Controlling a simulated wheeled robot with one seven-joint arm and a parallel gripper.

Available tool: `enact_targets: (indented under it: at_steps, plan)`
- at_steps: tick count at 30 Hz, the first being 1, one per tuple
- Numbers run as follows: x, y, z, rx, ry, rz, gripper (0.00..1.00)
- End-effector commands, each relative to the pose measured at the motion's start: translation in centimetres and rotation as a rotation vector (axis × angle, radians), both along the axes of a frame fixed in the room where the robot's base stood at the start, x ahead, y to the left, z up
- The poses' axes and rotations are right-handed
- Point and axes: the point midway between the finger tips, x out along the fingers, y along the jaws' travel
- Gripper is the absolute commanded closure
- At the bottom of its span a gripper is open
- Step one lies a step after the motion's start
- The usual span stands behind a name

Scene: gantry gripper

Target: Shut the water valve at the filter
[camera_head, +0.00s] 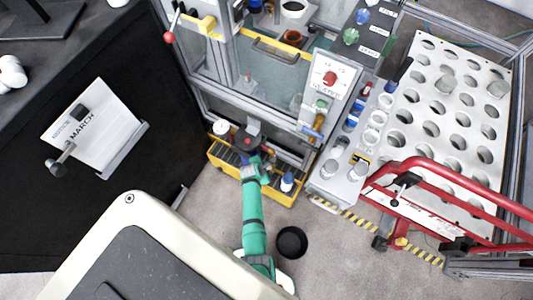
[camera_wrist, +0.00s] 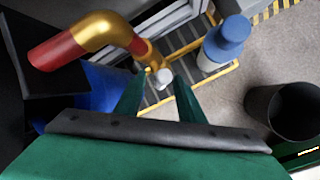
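In the wrist view a brass valve (camera_wrist: 152,57) has a bent gold lever with a red end (camera_wrist: 55,48) that points left. A pale round end of the valve fitting sits between my fingertips. My gripper (camera_wrist: 160,84) has its two green fingers apart, just in front of the valve; I cannot tell if they touch it. A white filter bottle with a blue cap (camera_wrist: 228,38) stands right of the valve, and it also shows in the head view (camera_head: 288,182). In the head view my gripper (camera_head: 255,163) is over the yellow-edged tray, and the valve is mostly hidden.
The yellow tray (camera_head: 222,160) with dark slats lies under the bench frame. A dark cup-like bin (camera_wrist: 285,110) stands on the floor to the right. A red tubular frame (camera_head: 450,185) and a white holed rack (camera_head: 450,120) are farther right. Grey floor is free around the bin.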

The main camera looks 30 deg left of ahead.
Motion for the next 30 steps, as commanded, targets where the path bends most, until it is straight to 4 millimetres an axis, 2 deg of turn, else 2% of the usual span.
enact_targets:
  at_steps: [1, 2, 6, 23, 30]
  plan:
    - [-0.01, -0.01, 0.01, 0.0, 0.0, 0.0, 0.65]
    - [-0.01, 0.01, 0.01, 0.0, 0.0, 0.0, 0.69]
    - [-0.02, -0.01, 0.0, 0.0, 0.0, 0.0, 1.0]
    - [-0.06, -0.2, -0.02, 0.038, 0.004, -0.002, 1.0]
    - [-0.06, -0.47, -0.04, 0.107, 0.009, -0.005, 1.0]
